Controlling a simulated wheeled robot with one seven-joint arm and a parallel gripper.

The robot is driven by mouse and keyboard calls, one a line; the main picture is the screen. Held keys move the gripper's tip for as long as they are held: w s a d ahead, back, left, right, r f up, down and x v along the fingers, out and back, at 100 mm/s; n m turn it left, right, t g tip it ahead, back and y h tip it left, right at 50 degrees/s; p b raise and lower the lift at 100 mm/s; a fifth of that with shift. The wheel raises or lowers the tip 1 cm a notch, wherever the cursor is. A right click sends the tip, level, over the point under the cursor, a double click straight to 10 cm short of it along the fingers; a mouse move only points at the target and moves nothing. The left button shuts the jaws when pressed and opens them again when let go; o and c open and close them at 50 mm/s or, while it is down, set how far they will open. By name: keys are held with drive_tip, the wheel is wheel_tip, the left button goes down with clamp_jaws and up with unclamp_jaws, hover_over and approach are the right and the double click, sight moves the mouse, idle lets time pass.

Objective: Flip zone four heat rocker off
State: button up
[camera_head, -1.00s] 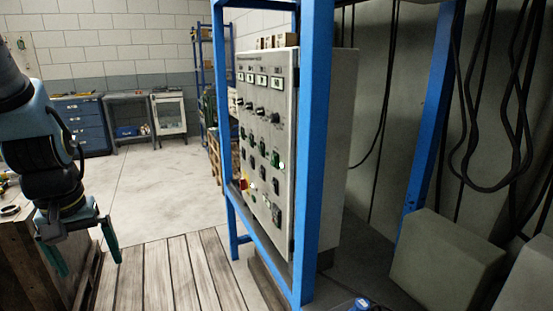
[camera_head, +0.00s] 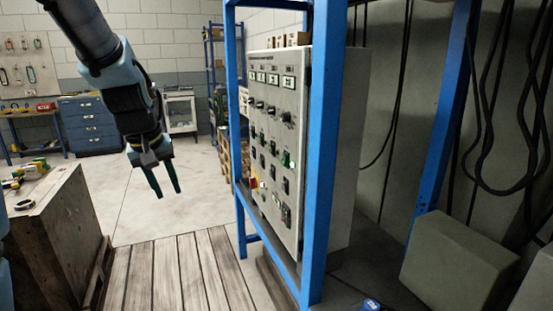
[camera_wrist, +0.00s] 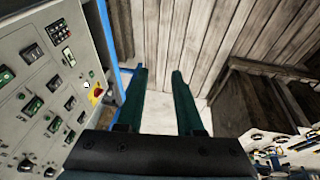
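A grey control panel (camera_head: 298,75) is mounted in a blue frame, seen at an angle in the head view. Its face carries small meters, a row of dark knobs and rows of small rocker switches. A green rocker (camera_head: 288,160) shows towards the right of the rocker rows. I cannot read the labels or tell which rocker is zone four. In the wrist view the panel (camera_wrist: 18,42) fills the left side. My gripper (camera_head: 169,194) hangs left of the panel, apart from it, fingers pointing down. In the wrist view its fingers (camera_wrist: 157,72) are apart with nothing between them.
A blue frame post (camera_head: 319,150) stands in front of the panel's right edge. A red and yellow emergency stop (camera_wrist: 96,94) sits on the panel. A wooden crate (camera_head: 60,220) with tools on top stands at left. Slatted wooden decking (camera_head: 180,265) lies between crate and frame.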

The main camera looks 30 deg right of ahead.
sight(284, 159)
drive_tip(key=d+r, duration=0.2)
drive_tip(key=d, duration=0.2)
drive_tip(key=w+d+r+h, duration=0.1)
drive_tip(key=d+r, duration=0.1)
drive_tip(key=d, duration=0.2)
drive_tip(key=d+r+h, duration=0.1)
drive_tip(key=d, duration=0.4)
drive_tip(key=shift+w+r+m+t, duration=0.25)
drive_tip(key=shift+r+m+t, duration=0.05)
drive_tip(key=shift+r, duration=0.1)
drive_tip(key=c, duration=0.5)
drive_tip(key=shift+h, duration=0.7)
drive_tip(key=d+r, duration=0.1)
drive_tip(key=d, duration=0.1)
drive_tip(key=s+d+r, duration=0.1)
drive_tip(key=d, duration=0.2)
drive_tip(key=d+r, duration=0.2)
drive_tip(key=d, duration=0.1)
drive_tip(key=shift+s+d, duration=0.15)
drive_tip(key=shift+s, duration=0.05)
clamp_jaws()
drive_tip(key=s+d+r+p+x, duration=0.1)
drive_tip(key=d+p+x, duration=0.1)
drive_tip(key=x, duration=1)
drive_tip(key=shift+d+f+p, duration=0.3)
drive_tip(key=shift+d+p, duration=0.05)
drive_tip(key=shift+p, duration=0.3)
drive_tip(key=shift+s+f+b, duration=0.1)
drive_tip(key=shift+b, duration=0.2)
